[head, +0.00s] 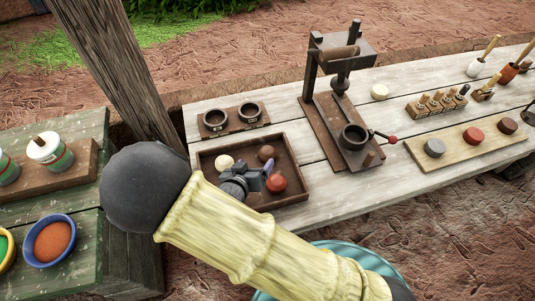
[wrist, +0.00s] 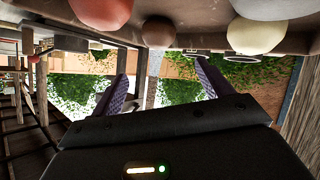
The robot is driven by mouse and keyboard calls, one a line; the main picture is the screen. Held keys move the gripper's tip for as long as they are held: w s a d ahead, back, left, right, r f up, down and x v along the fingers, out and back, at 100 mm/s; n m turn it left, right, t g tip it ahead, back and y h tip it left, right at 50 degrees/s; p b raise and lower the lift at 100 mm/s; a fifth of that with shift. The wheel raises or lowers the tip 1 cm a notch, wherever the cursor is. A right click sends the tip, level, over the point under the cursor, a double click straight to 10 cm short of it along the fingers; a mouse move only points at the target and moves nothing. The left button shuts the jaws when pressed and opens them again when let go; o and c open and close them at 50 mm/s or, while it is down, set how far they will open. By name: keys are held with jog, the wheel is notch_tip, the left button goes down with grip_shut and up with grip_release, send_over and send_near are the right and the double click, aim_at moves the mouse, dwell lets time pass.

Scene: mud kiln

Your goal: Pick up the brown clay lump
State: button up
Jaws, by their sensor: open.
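The brown clay lump (head: 266,152) lies in the dark wooden tray (head: 293,143), near its far side. A red lump (head: 276,183) lies nearer the front and a cream lump (head: 224,162) lies to the left. My gripper (head: 260,170) is over the tray, open and empty, just on the near side of the brown lump. In the wrist view, which looks upside down, the brown lump (wrist: 157,31) shows beyond and between the two purple fingers (wrist: 162,72), apart from them. The red lump (wrist: 100,10) and cream lump (wrist: 255,34) flank it. My arm hides part of the tray.
The tray walls surround the lumps. Two dark cups (head: 232,117) stand in a holder behind the tray. A brown press (head: 345,100) stands to the right. A wooden post (head: 112,70) rises at the left. Further right is a board (head: 455,150) with several discs.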

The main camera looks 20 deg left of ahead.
aim_at(267, 148)
jog(key=x, duration=0.4)
jog(key=shift+w, duration=0.15)
jog(key=shift+f, duration=0.15)
jog(key=x, duration=0.2)
jog(key=p+x, duration=0.1)
jog(key=x, duration=0.2)
jog(key=shift+f, duration=0.4)
jog(key=shift+s+a, duration=0.1)
jog(key=shift+s, duration=0.1)
jog(key=c, duration=1.2)
jog(key=shift+r, duration=0.2)
notch_tip(267, 148, up, 10)
jog(key=shift+f, duration=0.15)
